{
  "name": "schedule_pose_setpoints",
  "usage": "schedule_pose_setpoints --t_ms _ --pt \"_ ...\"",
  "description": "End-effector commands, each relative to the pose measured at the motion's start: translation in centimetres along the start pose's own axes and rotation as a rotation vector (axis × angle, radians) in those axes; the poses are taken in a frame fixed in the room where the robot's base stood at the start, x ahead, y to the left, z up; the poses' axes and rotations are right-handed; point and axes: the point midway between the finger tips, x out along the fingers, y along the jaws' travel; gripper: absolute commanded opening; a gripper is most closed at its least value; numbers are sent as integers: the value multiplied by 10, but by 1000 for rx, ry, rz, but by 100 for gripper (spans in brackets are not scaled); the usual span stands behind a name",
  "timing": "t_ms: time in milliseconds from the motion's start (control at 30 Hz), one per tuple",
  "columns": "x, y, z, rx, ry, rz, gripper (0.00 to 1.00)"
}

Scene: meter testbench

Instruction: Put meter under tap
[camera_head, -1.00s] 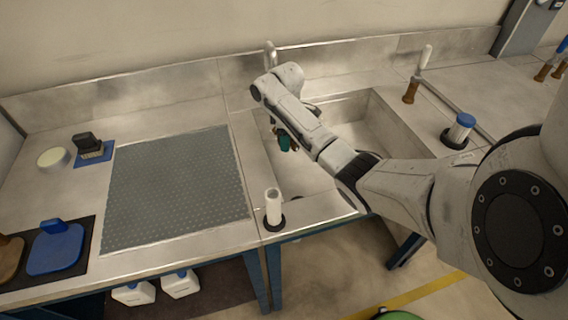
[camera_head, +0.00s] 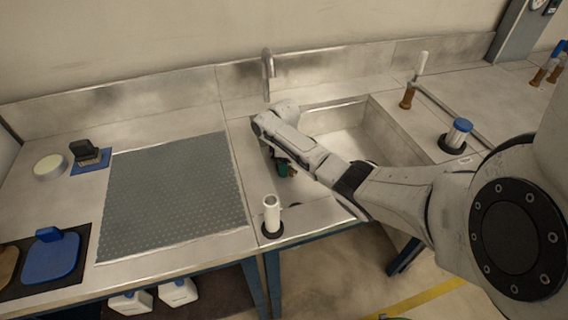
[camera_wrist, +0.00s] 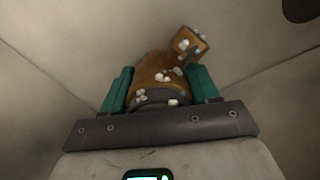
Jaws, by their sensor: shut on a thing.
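My gripper (camera_head: 283,169) has teal fingers and is over the sink basin (camera_head: 345,132), partly hidden by my arm in the head view. In the wrist view my gripper (camera_wrist: 160,92) is shut on a brassy brown meter (camera_wrist: 150,72) with white spots and a grey band. A stub of the meter points up and right. The metal tap (camera_head: 267,66) stands at the back edge of the sink. My gripper is nearer the front than the tap, and the meter is not under its spout. The meter's height above the basin floor is hard to tell.
A white cylinder on a black base (camera_head: 271,214) stands at the sink's front left corner. A blue-capped cylinder (camera_head: 458,134) and a brown-based white handle (camera_head: 414,80) stand right of the sink. A dark round opening (camera_wrist: 301,8) shows in the wrist view.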

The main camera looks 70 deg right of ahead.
Motion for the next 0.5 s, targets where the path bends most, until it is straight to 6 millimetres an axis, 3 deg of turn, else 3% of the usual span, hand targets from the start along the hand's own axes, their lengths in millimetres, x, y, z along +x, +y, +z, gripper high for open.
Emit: schedule_pose_setpoints --t_ms 100,133,400,500 --pt "2 0 0 0 1 1 10" --pt "3 0 0 0 0 0 61" --pt "2 0 0 0 0 0 85" --pt "2 0 0 0 0 0 85"
